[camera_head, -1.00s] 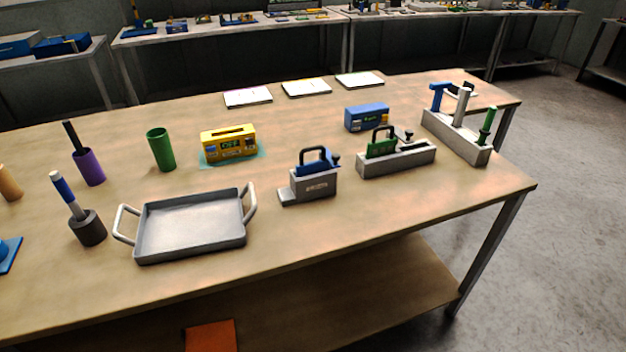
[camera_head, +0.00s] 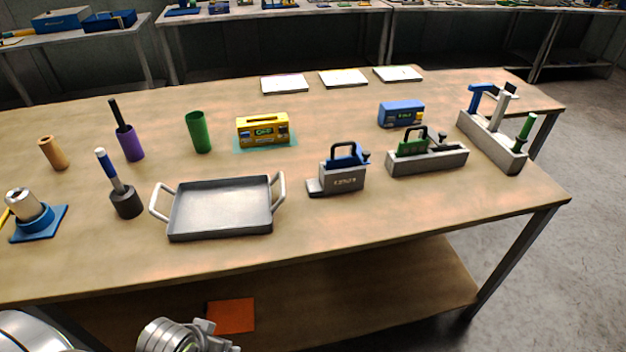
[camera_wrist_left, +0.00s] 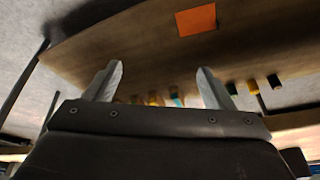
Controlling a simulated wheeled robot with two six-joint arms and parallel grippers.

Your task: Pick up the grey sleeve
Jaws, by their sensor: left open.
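A short dark grey sleeve (camera_head: 126,203) stands on the table at the left, left of the grey tray. A tool with a blue and white handle (camera_head: 109,168) stands tilted in it, hiding its inside. A silver-grey cylinder (camera_head: 22,204) also leans on a blue stand at the far left; I cannot tell for certain which one the task names. My left gripper (camera_wrist_left: 160,76) is open and empty in the left wrist view, apart from everything on the table. In the head view, parts of my arm show low at the left. My right gripper is not in view.
A purple cup (camera_head: 131,145), a tan cylinder (camera_head: 53,154) and a green cup (camera_head: 198,133) stand behind. The grey tray (camera_head: 222,233) has raised handles. The table's front edge lies between my arm and these things. An orange sheet (camera_head: 231,315) lies below.

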